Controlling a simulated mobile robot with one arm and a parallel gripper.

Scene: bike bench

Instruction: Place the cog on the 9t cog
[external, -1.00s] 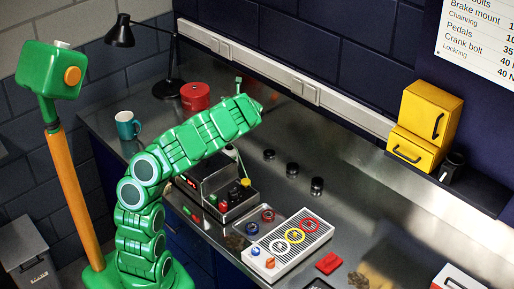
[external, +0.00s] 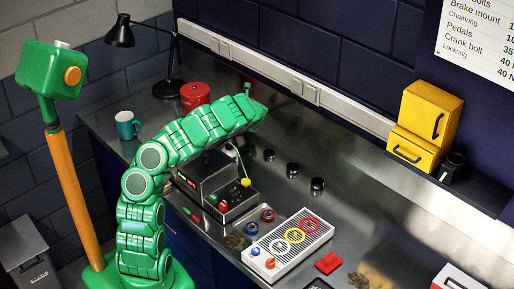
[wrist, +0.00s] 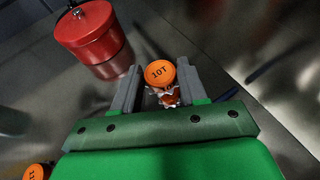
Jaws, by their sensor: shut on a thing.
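In the wrist view my gripper (wrist: 159,72) has its two grey fingers around a cog with an orange cap (wrist: 160,73) marked 10T. Silver teeth and a second orange part (wrist: 168,98) show just below the cap. I cannot tell whether that part belongs to the same cog. Another orange-capped piece (wrist: 37,172) is cut off at the lower left edge, its label unreadable. In the external view my gripper is at the far end of the green arm, over the back of the bench, and the held cog is hidden there. I cannot identify the 9t cog in either view.
A red can (external: 195,96) stands close to my gripper; it also shows in the wrist view (wrist: 87,33). A black lamp (external: 122,35) is behind it. Several dark knobs (external: 292,170), a white tray (external: 288,243) and a control box (external: 228,198) are on the bench (external: 350,205).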

